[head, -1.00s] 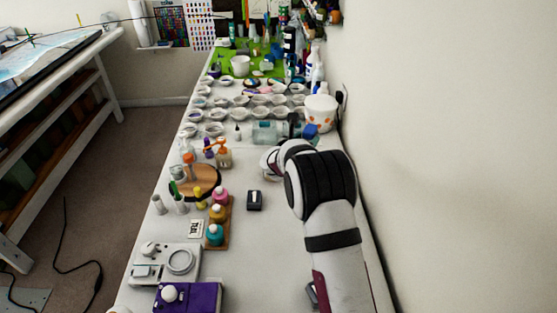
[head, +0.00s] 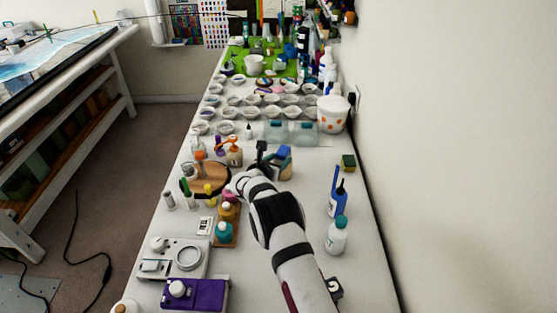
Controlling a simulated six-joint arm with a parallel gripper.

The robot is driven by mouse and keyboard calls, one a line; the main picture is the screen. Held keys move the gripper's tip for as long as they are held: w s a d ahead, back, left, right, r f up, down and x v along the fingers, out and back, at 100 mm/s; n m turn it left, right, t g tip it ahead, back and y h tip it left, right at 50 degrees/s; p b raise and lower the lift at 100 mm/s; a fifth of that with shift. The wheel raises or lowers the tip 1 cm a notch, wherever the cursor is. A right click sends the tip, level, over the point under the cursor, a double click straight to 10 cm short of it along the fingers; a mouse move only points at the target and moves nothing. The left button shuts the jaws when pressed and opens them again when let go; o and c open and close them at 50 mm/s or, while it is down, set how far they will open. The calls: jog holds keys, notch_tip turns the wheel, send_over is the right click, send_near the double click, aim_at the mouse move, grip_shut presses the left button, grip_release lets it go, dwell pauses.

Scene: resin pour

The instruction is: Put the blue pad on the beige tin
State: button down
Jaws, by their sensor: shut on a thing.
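The blue pad (head: 284,150) shows in the head view at the end of my arm, near the middle of the table. The beige tin (head: 285,169) shows just below it, partly hidden by my arm. The pad appears over the tin's top; I cannot tell whether they touch. My gripper (head: 268,155) is dark, small and partly hidden, and is shut on the blue pad.
Bottles and a round wooden board (head: 208,178) stand left of my arm. Rows of white bowls and a white bucket (head: 333,115) lie beyond.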

jog(key=shift+f, duration=0.15)
jog(key=shift+c, duration=1.3)
grip_release()
